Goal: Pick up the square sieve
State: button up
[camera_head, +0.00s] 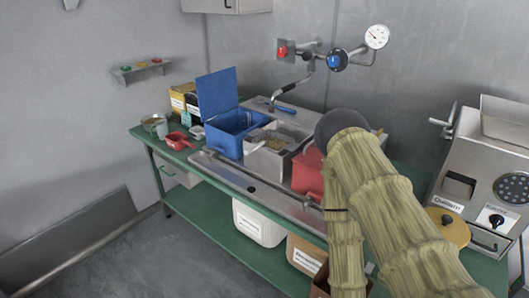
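I cannot make out the square sieve for certain. A light grey square-edged box (266,160) with brownish contents stands on the bench beside a blue box, and I cannot tell whether the sieve is in or on it. My arm, in a yellowish sleeve, rises from the lower right, bends at a dark joint and runs down past the bottom edge. My gripper is not in view. The arm hides part of the bench and of a red container (308,174).
The blue box (228,146) has its lid raised. A red scoop (177,141) and a metal pot (155,125) are at the bench's left end. A grey machine (480,165) stands at right. A white bin (258,224) is under the green bench (215,181).

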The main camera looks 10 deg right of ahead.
aim_at(265, 148)
jog(key=k, duration=0.45)
jog(key=u, duration=0.75)
jog(key=i, duration=0.7)
jog(key=z, duration=0.05)
